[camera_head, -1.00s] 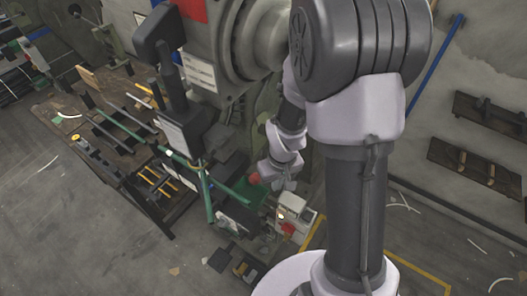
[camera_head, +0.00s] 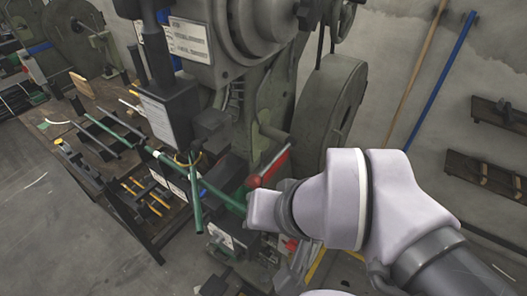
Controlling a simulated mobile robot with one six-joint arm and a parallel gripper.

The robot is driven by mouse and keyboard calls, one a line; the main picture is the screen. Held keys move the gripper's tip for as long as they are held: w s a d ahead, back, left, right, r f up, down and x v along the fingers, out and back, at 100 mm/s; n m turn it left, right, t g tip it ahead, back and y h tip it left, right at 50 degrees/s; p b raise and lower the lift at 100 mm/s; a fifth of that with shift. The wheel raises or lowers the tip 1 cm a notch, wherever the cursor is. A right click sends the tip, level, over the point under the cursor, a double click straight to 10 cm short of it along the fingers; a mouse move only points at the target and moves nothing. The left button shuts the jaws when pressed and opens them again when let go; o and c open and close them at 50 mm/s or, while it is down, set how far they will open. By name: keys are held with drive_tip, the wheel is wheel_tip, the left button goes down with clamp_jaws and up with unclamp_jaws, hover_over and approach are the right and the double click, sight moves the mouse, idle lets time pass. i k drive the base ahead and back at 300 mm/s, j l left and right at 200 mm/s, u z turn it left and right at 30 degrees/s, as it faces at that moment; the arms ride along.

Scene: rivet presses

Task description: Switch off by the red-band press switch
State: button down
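The gripper fingers cannot be made out, and the area behind the wrist is hidden.
Green bars (camera_head: 195,205) stick out in front of the press. A low wooden bench (camera_head: 95,150) with tools and rods stands at left. A big flywheel (camera_head: 338,105) stands right of the press. Wall racks hang at right. Grey floor is free at lower left.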

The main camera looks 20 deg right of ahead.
sight(291, 246)
drive_tip(key=k+l+z, duration=0.1)
drive_tip(key=z, duration=0.25)
drive_tip(key=k+l+z, duration=0.1)
drive_tip(key=l+z, duration=0.25)
drive_tip(key=k+z, duration=0.1)
drive_tip(key=z, duration=0.25)
drive_tip(key=l, duration=0.05)
